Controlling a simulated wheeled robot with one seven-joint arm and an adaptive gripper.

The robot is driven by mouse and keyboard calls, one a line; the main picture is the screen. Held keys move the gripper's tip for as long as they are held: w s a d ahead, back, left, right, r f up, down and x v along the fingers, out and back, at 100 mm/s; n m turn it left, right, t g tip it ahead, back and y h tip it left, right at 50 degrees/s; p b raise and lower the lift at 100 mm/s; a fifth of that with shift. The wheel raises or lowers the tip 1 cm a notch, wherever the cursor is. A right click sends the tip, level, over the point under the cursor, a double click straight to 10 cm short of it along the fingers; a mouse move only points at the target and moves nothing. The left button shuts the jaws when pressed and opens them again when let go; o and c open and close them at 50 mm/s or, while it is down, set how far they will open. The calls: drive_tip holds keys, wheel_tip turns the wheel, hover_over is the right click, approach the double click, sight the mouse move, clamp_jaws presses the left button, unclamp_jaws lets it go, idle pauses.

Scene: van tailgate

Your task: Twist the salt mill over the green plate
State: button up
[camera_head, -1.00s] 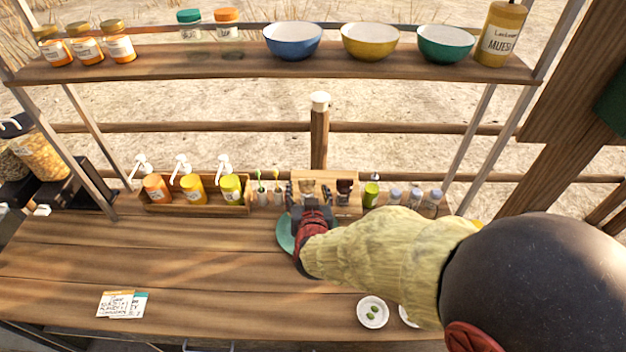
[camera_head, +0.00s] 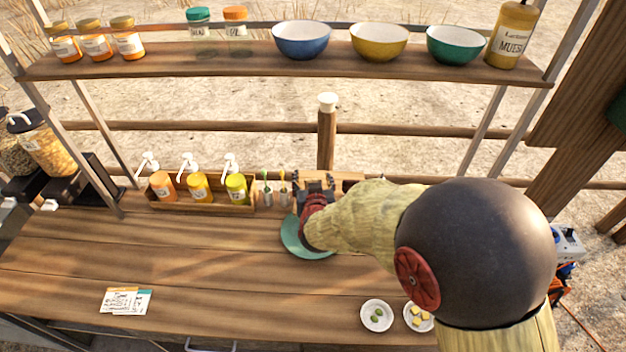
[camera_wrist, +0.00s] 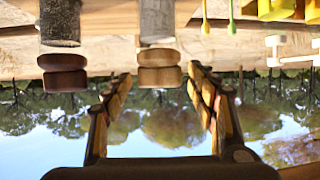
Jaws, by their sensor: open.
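My gripper (camera_head: 314,188) is open and empty at the back of the counter, above the far side of the green plate (camera_head: 305,247). The plate lies flat, partly covered by my forearm. In the wrist view, a pale mill with a wooden knob (camera_wrist: 160,68) lies ahead, lined up with the gap between my open fingers (camera_wrist: 160,85). I cannot tell whether the fingertips reach around it. A darker mill with a red-brown knob (camera_wrist: 63,72) is beside it, left of the fingers. In the head view the mills are mostly hidden by my gripper.
Sauce pump bottles (camera_head: 198,187) stand in a wooden tray just left of my gripper. A shelf (camera_head: 290,60) with bowls and jars runs above. Two small white plates (camera_head: 377,315) (camera_head: 419,318) sit at the front right. The counter's left middle is clear apart from cards (camera_head: 125,301).

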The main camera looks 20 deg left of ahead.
drive_tip(key=shift+c, duration=1)
drive_tip(key=c, duration=1)
drive_tip(key=shift+r, duration=0.1)
drive_tip(key=shift+a+r+m+h+p, duration=0.15)
drive_tip(key=shift+m+h+p, duration=0.4)
drive_tip(key=shift+p, duration=0.6)
drive_tip(key=shift+m+t+h+p, duration=0.3)
drive_tip(key=shift+m+h+p, duration=0.25)
drive_tip(key=shift+h+p, duration=0.35)
drive_tip(key=shift+m+h+p, duration=0.25)
drive_tip(key=shift+m+p, duration=0.15)
drive_tip(key=shift+p, duration=0.25)
drive_tip(key=shift+f, duration=0.2)
